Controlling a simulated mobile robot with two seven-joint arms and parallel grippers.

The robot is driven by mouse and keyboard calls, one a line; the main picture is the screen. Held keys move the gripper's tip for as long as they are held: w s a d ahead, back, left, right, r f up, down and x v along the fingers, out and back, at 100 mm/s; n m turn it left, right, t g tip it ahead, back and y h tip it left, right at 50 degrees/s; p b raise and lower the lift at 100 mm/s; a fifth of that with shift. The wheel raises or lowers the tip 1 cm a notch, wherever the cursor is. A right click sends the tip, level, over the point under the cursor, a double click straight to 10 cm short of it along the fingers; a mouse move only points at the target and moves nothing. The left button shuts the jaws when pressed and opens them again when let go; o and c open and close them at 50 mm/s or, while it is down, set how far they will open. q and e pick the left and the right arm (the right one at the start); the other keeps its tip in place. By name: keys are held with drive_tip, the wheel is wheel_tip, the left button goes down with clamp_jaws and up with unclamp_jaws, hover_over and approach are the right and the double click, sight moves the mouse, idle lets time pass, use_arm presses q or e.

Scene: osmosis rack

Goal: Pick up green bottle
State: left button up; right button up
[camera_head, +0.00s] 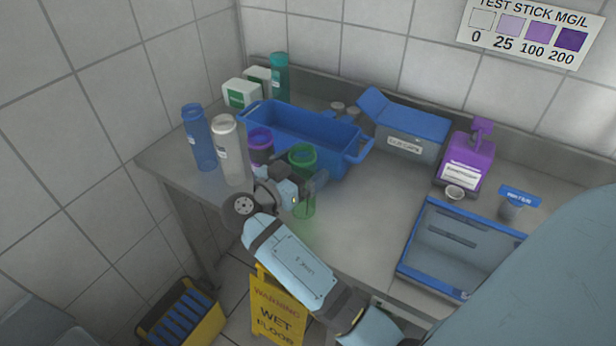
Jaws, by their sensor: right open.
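The green bottle (303,158) stands upright near the front edge of the metal table, in front of the blue basin. Its green cap shows clearly, and its see-through body is partly hidden by my right gripper (306,186). My right gripper is open and level with the bottle's body, with its fingers at or around it. I cannot tell whether the fingers touch the bottle. My left gripper is not in view.
A purple bottle (261,146), a white bottle (229,150) and a blue bottle (199,138) stand left of the green one. The blue basin (352,151) is close behind. A blue tray (432,284) lies right. The table between is clear.

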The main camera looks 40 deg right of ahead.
drive_tip(key=shift+d, duration=0.15)
drive_tip(key=shift+c, duration=0.4)
drive_tip(key=c, duration=1.2)
drive_tip(key=shift+o, duration=0.2)
drive_tip(key=shift+r, duration=0.2)
